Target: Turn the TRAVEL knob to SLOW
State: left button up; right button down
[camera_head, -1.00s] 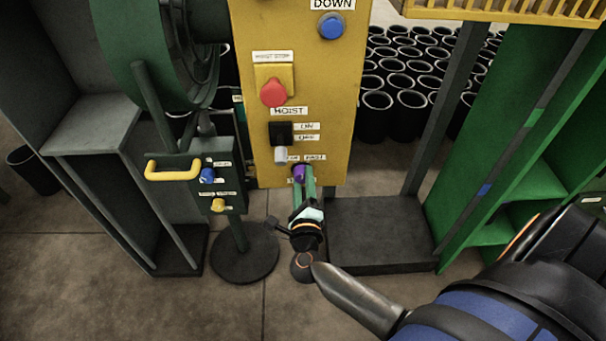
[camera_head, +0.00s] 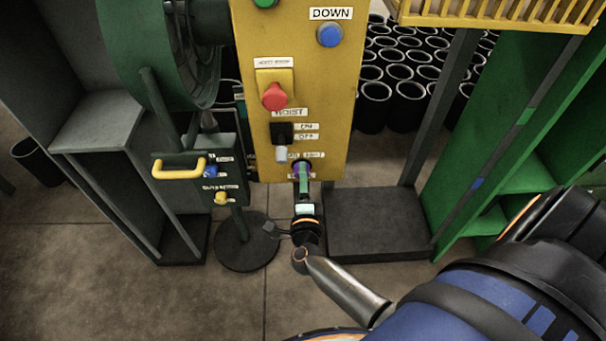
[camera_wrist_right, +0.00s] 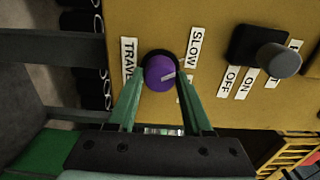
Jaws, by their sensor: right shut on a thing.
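The TRAVEL knob is purple with a white pointer line and sits low on the yellow panel (camera_head: 330,110). In the right wrist view the knob (camera_wrist_right: 158,72) is between the two green fingers of my right gripper (camera_wrist_right: 158,98), which is shut on it. Its pointer aims right and slightly up in that view. The SLOW label (camera_wrist_right: 195,48) is up and right of it; another label below that is mostly hidden by a finger. The TRAVEL label (camera_wrist_right: 128,62) is left of it. In the head view my right gripper (camera_head: 303,176) reaches up to the panel's bottom edge, covering much of the knob. My left gripper is out of view.
Above the knob are the black HOIST switch (camera_head: 282,133), a red button (camera_head: 275,96) and a blue DOWN button (camera_head: 329,35). A green control box (camera_head: 231,172) with a yellow handle (camera_head: 178,169) stands at left. A green shelf (camera_head: 495,150) is at right.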

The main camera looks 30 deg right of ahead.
dwell(0.3)
jog(key=shift+c, duration=1.6)
grip_release()
